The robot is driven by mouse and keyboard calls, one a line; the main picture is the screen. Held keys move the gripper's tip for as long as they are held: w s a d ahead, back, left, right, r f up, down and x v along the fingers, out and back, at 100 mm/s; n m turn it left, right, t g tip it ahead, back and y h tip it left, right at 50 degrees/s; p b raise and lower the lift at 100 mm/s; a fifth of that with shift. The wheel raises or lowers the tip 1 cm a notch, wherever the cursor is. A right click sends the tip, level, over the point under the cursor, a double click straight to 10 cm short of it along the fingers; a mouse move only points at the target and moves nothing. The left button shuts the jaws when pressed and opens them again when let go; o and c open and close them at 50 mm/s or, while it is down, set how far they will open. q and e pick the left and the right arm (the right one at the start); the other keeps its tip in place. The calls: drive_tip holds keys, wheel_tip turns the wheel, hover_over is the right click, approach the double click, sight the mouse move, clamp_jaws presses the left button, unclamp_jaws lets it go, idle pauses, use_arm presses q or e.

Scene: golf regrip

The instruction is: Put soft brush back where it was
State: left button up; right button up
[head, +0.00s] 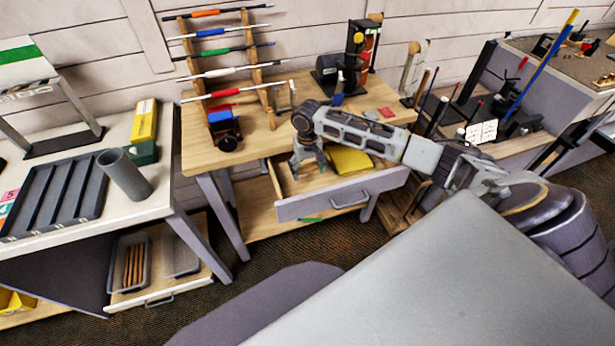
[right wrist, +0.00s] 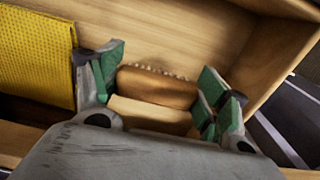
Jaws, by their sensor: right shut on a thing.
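My right gripper (head: 309,165) reaches down into the open drawer (head: 340,196) of the wooden workbench. In the right wrist view, the brush (right wrist: 158,88) is a brown wooden block with a row of pale bristle tufts along its far edge. It lies between the green-padded fingers of my right gripper (right wrist: 163,80), which are shut on it. The brush is low in the drawer; whether it touches the drawer floor I cannot tell. In the head view the gripper hides the brush. My left gripper is out of view.
A yellow cloth (head: 350,160) lies in the drawer to the right of the gripper; it also shows in the right wrist view (right wrist: 36,58). The drawer walls are close around the gripper. A rack of golf shafts (head: 222,92) and a black machine (head: 340,68) stand on the bench above.

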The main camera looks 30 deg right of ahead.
sight(308, 172)
drive_tip(key=shift+f, duration=0.2)
drive_tip(key=shift+f, duration=1.8)
drive_tip(key=o, duration=1.1)
drive_tip(key=shift+f, duration=0.1)
wheel_tip(308, 172, up, 12)
drive_tip(key=shift+r, duration=0.15)
